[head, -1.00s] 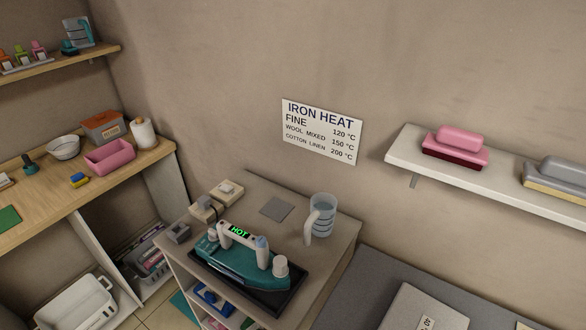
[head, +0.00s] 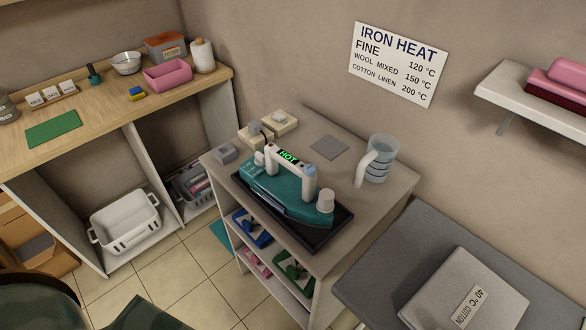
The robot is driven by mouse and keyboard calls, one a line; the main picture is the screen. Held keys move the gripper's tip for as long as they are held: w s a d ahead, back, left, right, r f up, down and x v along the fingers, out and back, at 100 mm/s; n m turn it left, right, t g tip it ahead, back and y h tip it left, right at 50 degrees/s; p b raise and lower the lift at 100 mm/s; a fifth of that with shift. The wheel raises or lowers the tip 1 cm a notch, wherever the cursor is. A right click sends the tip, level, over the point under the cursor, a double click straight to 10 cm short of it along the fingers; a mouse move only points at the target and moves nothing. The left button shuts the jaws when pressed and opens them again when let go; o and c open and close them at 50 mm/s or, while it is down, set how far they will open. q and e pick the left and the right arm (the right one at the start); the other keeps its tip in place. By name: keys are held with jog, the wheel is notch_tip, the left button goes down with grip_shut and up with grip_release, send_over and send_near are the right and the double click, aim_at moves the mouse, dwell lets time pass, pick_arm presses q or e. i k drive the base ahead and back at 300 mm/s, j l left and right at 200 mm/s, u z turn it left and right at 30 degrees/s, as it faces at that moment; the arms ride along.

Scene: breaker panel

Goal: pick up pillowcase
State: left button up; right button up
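A pale grey, flat, folded cloth item (head: 465,293) lies on the dark grey padded surface (head: 405,245) at the lower right. Neither of my grippers shows in the head view.
A teal iron (head: 285,187) with a lit "HOT" display stands on a dark tray on the cabinet (head: 397,190), close to the padded surface. A clear water jug (head: 379,160) stands beside it. A white shelf (head: 500,92) juts from the wall above. Tiled floor (head: 190,270) is open at left.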

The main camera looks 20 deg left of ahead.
aim_at(463, 293)
jog(key=z, duration=1.05)
